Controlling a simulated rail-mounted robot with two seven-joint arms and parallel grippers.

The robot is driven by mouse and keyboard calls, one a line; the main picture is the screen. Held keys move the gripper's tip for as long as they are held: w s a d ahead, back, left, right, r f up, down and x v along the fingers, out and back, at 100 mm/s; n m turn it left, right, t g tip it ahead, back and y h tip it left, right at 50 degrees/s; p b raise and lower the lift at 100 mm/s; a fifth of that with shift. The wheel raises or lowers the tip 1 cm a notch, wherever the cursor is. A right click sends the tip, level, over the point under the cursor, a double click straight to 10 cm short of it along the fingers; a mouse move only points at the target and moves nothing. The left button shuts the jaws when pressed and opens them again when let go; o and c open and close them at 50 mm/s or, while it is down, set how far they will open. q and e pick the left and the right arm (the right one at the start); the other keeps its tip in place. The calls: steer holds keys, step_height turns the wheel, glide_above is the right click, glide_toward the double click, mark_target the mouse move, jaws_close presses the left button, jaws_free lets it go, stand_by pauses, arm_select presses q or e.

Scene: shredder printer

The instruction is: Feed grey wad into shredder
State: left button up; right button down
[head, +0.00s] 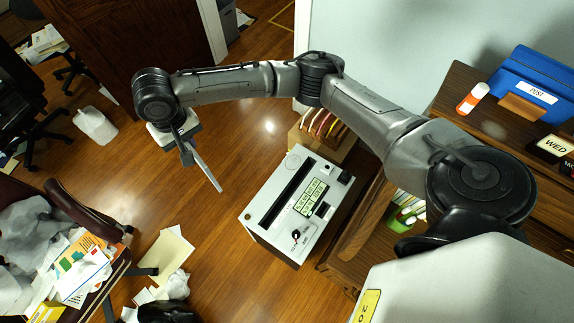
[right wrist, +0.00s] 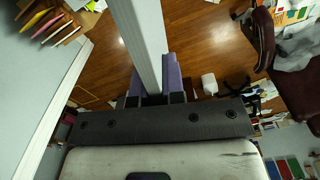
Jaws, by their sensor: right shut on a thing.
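The shredder (head: 269,205) is a pale box on the floor in the middle of the head view, with a long dark slot and a panel of green labels on top. My right gripper (head: 186,148) is to the left of it and above the floor, shut on the thin, flat grey wad (head: 207,173). The wad slants down to the right, toward the shredder but apart from it. In the right wrist view the wad (right wrist: 142,40) is seen edge-on between the purple-grey fingers (right wrist: 152,88). My left gripper is not in view.
A wooden file rack (head: 321,146) stands behind the shredder, and a wooden desk (head: 440,95) is on the right. A chair with papers (head: 85,275) is at the lower left. Loose papers (head: 165,253) lie on the floor. Bare floor (head: 215,235) lies left of the shredder.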

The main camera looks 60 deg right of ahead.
steer(key=d+f+m+b, duration=0.1)
steer(key=d+f+m, duration=0.35)
steer(key=f, duration=0.65)
steer(key=d+f+m+b, duration=0.2)
steer(key=d+f+m, duration=0.3)
steer(key=f, duration=0.7)
steer(key=s+d+f+m+b, duration=0.1)
steer(key=s+d+f+m, duration=0.1)
steer(key=s+d+f, duration=0.6)
steer(key=s+d+f+m+b, duration=0.1)
steer(key=s+d+f+m, duration=0.2)
steer(key=s+d+f, duration=0.6)
step_height(320, 180, down, 4)
steer(key=shift+s+f+b, duration=0.1)
steer(key=shift+s+b, duration=0.05)
steer(key=shift+b, duration=0.15)
steer(key=shift+m, duration=0.25)
steer(key=shift+a+f+b, duration=0.1)
steer(key=shift+f+b, duration=0.9)
steer(key=shift+f, duration=1.95)
